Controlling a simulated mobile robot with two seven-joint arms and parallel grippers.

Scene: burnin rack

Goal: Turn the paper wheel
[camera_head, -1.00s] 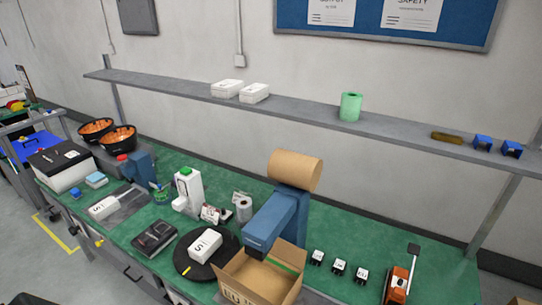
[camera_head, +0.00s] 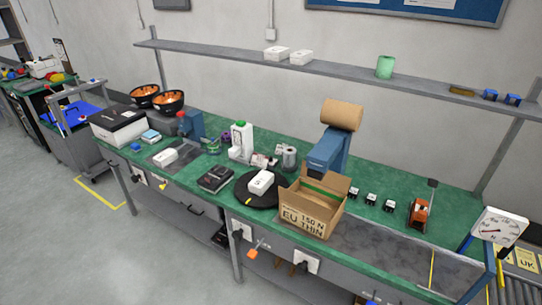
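A large roll of brown paper (camera_head: 342,114) sits on top of a blue stand (camera_head: 328,150) on the green bench, behind the open cardboard box. This roll is the only large paper roll I can make out; no separate wheel or crank is clear on it. The blue stand leans down toward the box, and its lower end is hidden behind the box flaps. Neither of my grippers is in view.
An open cardboard box (camera_head: 308,222) stands at the bench's front edge, before the blue stand. A black round turntable (camera_head: 262,200) with a white box is left of it. A dial gauge (camera_head: 498,227) stands at the right end. Grey floor lies clear at the lower left.

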